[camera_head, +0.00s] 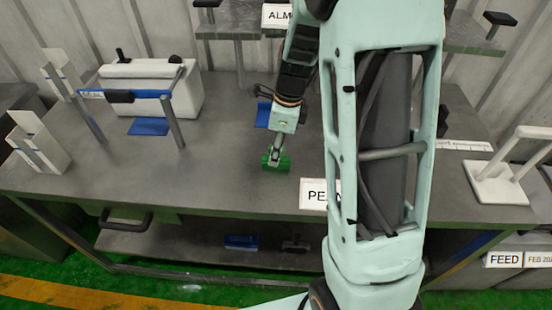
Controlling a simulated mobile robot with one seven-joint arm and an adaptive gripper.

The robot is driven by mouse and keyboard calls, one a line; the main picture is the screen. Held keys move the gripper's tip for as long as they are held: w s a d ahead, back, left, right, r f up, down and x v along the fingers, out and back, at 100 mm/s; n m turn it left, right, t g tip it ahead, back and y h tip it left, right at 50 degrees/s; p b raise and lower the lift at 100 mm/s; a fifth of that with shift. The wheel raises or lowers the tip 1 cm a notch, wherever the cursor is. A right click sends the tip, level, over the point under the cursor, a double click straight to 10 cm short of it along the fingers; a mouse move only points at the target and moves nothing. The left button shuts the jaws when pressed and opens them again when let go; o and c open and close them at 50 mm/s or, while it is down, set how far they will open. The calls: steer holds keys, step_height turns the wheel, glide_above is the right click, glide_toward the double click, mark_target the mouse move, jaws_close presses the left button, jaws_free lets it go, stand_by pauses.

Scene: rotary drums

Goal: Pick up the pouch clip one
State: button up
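A small green piece (283,164), which looks like a clip, is at the tip of my gripper (275,157), over the grey table top. I cannot tell for certain that it is the pouch clip. My gripper points down, and its fingers meet the green piece. They are too small to show whether they are shut on it. I cannot tell whether the piece rests on the table or is just above it.
A white box (165,88) stands behind a blue rail (150,94) at left. A white stand (497,188) is at right. My arm partly hides the PEA... sign (313,194).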

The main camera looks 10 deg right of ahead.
steer(key=shift+c, duration=0.3)
jaws_close()
steer(key=shift+r, duration=0.2)
